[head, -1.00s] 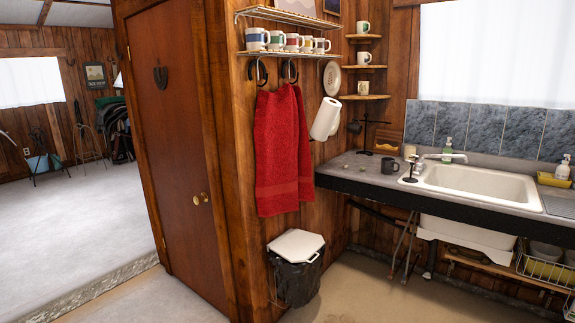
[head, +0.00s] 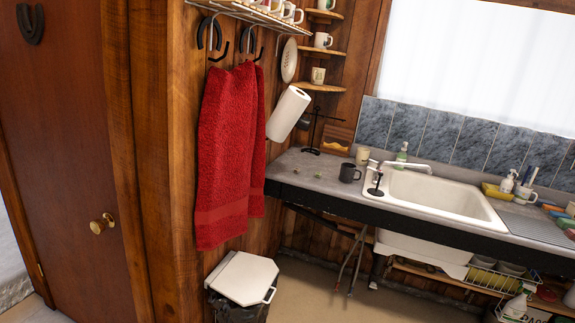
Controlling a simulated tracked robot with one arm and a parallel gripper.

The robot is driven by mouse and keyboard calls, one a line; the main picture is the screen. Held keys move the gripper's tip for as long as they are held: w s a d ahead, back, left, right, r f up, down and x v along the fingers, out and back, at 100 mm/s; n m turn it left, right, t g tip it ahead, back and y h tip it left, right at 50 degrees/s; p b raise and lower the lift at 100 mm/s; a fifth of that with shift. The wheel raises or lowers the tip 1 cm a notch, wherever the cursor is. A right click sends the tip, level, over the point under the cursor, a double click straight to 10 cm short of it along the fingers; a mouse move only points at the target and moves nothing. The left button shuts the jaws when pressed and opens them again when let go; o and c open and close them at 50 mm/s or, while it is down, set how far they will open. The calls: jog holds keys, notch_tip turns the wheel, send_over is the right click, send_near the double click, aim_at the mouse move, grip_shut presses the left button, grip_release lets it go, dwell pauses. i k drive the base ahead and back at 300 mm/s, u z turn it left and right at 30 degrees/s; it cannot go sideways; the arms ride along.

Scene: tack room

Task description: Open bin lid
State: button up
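The bin (head: 238,309) stands on the floor at the bottom of the head view, against the wood-panelled wall below the red towels. Its white lid (head: 243,278) lies flat and looks shut, with a thin handle loop at its right front corner. The bin's dark body is mostly cut off by the lower edge of the picture. My gripper does not show in the head view.
A wooden door (head: 65,150) with a brass knob is on the left. Red towels (head: 228,150) hang above the bin. A counter with a white sink (head: 440,200) runs along the right. Bare floor (head: 310,295) lies right of the bin.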

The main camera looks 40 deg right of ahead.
aim_at(246, 280)
jog(key=z, duration=0.4)
jog(key=i, duration=1.4)
jog(key=z, duration=0.75)
jog(key=k, duration=0.75)
jog(key=z, duration=0.2)
jog(key=i, duration=0.85)
jog(key=u, duration=0.1)
